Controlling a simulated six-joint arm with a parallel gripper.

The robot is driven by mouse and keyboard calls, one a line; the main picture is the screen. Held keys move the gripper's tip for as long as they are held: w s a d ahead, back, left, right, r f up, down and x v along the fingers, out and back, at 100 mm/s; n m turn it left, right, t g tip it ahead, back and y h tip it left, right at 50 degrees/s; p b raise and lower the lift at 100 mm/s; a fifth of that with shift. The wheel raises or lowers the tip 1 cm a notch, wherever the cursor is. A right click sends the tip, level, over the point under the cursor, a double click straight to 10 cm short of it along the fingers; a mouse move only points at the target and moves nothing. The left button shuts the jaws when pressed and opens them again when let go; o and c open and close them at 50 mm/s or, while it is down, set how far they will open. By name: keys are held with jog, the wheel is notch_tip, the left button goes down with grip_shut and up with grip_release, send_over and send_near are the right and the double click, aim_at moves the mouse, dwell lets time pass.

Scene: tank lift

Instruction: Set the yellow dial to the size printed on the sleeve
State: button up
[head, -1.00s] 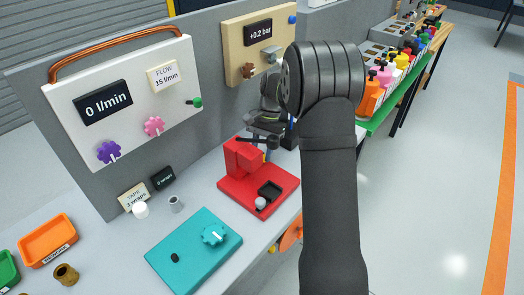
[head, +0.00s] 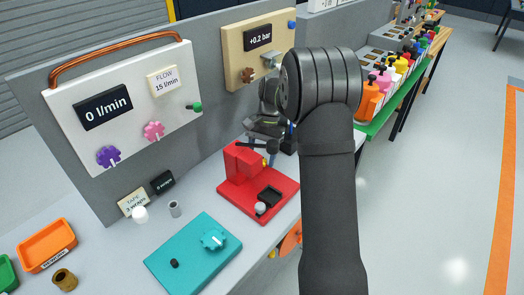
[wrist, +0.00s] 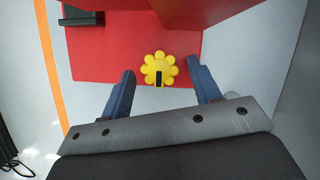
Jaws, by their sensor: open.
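The yellow dial (wrist: 158,68) has a scalloped rim and a dark mark at its lower edge in the wrist view. It is on the red press (wrist: 130,45), which stands on the bench in the head view (head: 285,188). My gripper (wrist: 160,70) is open, with one blue-grey finger on each side of the dial; I cannot tell whether they touch it. In the head view my gripper (head: 268,133) is partly hidden behind my arm, above the press. A small grey sleeve (head: 175,209) stands on the bench left of the press. I can read no size on it.
A teal block with a dial (head: 190,258) lies in front of the press. A brown ring (head: 64,279) and an orange tray (head: 46,240) are at the left. A white panel (head: 125,105) and a beige panel (head: 235,70) stand behind.

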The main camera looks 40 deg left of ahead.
jog(key=v, duration=1.7)
jog(key=shift+w+r, duration=0.15)
jog(key=x, duration=1.7)
